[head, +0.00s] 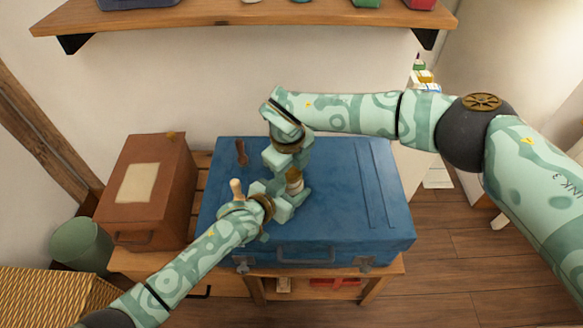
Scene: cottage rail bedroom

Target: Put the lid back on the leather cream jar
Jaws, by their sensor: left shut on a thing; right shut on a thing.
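The leather cream jar (294,182) is small, with a pale body and a brownish band. It stands over the blue trunk in the middle of the head view, among my two grippers. My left gripper (297,196) comes in low from the left and is shut on the jar's lower part. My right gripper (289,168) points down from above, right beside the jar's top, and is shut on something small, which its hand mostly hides. I cannot clearly make out the lid, or whether it touches the jar.
The blue trunk (350,210) lies on a wooden bench (385,277). A tan-handled tool (237,189) and a dark brown one (241,153) are to the left of the grippers. A brown box (120,205) stands further left. The trunk's right side is clear. A shelf (240,17) hangs above.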

